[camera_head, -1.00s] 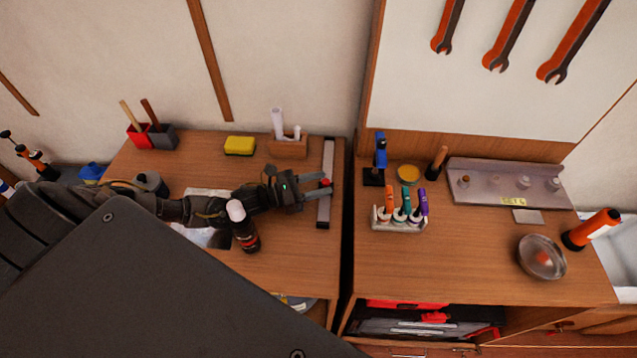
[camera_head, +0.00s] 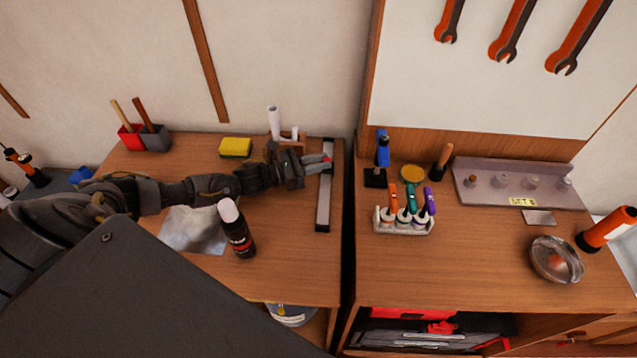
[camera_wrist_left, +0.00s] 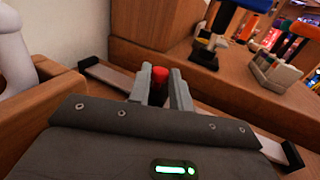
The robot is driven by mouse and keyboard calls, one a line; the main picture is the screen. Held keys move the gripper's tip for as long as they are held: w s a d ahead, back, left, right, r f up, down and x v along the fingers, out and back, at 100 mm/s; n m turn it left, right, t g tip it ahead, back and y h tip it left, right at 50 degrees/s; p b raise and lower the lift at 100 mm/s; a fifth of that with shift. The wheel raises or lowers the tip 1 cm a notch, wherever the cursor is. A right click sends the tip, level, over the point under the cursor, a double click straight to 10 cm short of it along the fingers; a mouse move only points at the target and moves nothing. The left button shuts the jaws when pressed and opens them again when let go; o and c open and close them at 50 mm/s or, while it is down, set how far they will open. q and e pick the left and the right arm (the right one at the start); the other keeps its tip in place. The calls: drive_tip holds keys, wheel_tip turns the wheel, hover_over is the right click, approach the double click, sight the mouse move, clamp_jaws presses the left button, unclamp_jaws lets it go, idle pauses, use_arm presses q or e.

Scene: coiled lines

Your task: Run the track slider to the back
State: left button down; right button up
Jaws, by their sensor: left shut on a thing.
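The track (camera_head: 323,205) is a narrow grey rail with dark ends, lying along the right edge of the left wooden worktop. It runs from the back toward the front. The slider's red knob (camera_head: 327,158) is near the back part of the track. My left gripper (camera_head: 325,163) reaches in from the left and is shut on the knob. In the left wrist view the red knob (camera_wrist_left: 159,75) sits between the two fingers, and the track (camera_wrist_left: 106,73) extends past them on both sides. The slider's base is hidden by the fingers. My right gripper is not in view.
A wooden holder with white rolls (camera_head: 274,124) stands close behind my left gripper. A yellow sponge (camera_head: 235,147) and a black spray can (camera_head: 238,230) are on the same worktop. Across a gap, the right bench carries a bottle rack (camera_head: 404,222) and a blue-topped tool (camera_head: 382,150).

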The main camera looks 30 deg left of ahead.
use_arm(q)
drive_tip(key=shift+w+a, duration=0.1)
drive_tip(key=shift+w, duration=0.05)
drive_tip(key=c, duration=1.3)
unclamp_jaws()
drive_tip(key=b+v, duration=0.3)
drive_tip(key=v, duration=0.7)
drive_tip(key=shift+f, duration=0.15)
drive_tip(key=shift+s+a, duration=0.25)
drive_tip(key=shift+s, duration=0.1)
